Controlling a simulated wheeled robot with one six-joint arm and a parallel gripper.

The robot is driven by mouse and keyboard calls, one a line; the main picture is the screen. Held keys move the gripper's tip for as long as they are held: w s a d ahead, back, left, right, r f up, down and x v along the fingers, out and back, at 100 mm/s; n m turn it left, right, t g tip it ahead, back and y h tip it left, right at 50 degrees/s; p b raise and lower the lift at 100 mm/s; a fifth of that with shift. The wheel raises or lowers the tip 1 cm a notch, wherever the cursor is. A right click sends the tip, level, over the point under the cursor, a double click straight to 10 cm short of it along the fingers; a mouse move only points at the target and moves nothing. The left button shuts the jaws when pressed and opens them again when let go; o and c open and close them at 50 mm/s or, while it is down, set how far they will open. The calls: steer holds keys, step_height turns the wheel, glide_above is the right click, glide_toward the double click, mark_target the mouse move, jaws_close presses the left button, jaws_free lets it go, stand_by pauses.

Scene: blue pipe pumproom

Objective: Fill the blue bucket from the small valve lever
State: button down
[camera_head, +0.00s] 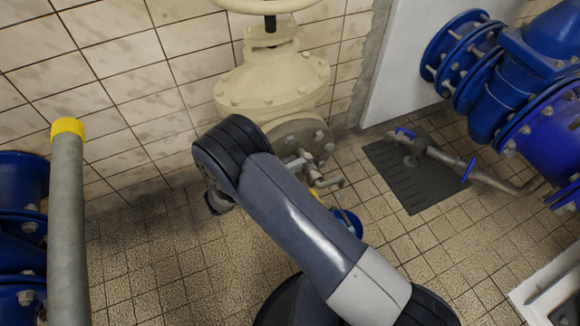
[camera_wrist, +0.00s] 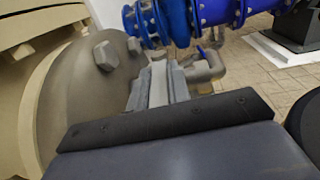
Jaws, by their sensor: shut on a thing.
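The blue bucket (camera_head: 350,222) stands on the floor below the cream valve body, mostly hidden behind my arm. A thin metal tap pipe (camera_head: 328,182) comes off the flange above it. In the wrist view the grey tap pipe (camera_wrist: 206,68) bends just beyond my fingers. My gripper (camera_wrist: 160,85) is beside the bolted flange, its fingers close together and shut on what seems to be the small valve lever, which they largely hide. The bucket's inside and any water are not visible.
The large cream valve (camera_head: 265,85) stands against the tiled wall. Blue flanged pipes (camera_head: 500,75) are at right, with another small tap over a dark floor grate (camera_head: 410,180). A grey post with a yellow cap (camera_head: 67,200) rises at left. The tiled floor left of my arm is clear.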

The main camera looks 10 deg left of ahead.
steer(key=c, duration=1.3)
jaws_free()
steer(key=p+v, duration=0.1)
steer(key=v, duration=0.9)
steer(key=shift+s+a, duration=0.25)
